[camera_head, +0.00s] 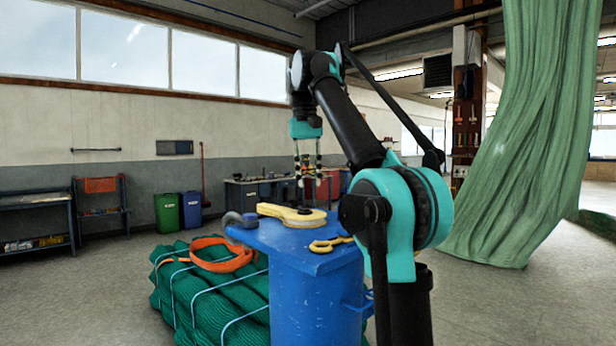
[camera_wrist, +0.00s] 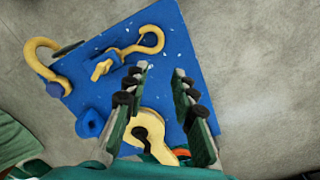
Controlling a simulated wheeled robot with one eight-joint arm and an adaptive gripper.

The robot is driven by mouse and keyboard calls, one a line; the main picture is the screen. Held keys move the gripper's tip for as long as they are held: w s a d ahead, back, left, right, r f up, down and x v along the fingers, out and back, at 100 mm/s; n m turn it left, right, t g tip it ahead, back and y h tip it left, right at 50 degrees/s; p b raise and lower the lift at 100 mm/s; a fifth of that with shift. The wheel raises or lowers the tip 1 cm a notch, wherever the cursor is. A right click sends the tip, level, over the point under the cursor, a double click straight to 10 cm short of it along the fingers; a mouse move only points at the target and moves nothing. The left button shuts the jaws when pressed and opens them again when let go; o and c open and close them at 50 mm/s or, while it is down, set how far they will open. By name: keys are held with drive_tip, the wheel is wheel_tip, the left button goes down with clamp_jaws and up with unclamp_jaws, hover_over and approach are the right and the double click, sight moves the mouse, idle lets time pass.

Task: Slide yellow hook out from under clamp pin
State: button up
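My gripper (camera_head: 308,172) hangs pointing down above the blue stand, with its fingers apart. In the wrist view my gripper (camera_wrist: 160,72) is open, with nothing held between the dark padded fingers. A large yellow piece (camera_head: 285,213) lies on the stand top below the gripper. A smaller yellow hook (camera_head: 331,244) lies at the near right. The wrist view shows a curved yellow hook (camera_wrist: 128,50) on the blue top, another yellow hook (camera_wrist: 42,62) at the left edge, and a yellow curved part (camera_wrist: 148,122) partly hidden by the fingers. I cannot tell which part is the clamp pin.
The blue stand (camera_head: 310,290) holds these pieces. A grey shackle-like piece (camera_head: 238,221) is at its left edge. A green net bundle (camera_head: 205,300) with an orange strap (camera_head: 222,262) lies left of it.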

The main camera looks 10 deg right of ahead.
sight(313, 245)
drive_tip(key=f, duration=1.1)
drive_tip(key=d+f, duration=0.1)
drive_tip(key=f, duration=0.5)
drive_tip(key=shift+f, duration=0.2)
drive_tip(key=shift+c, duration=0.6)
clamp_jaws()
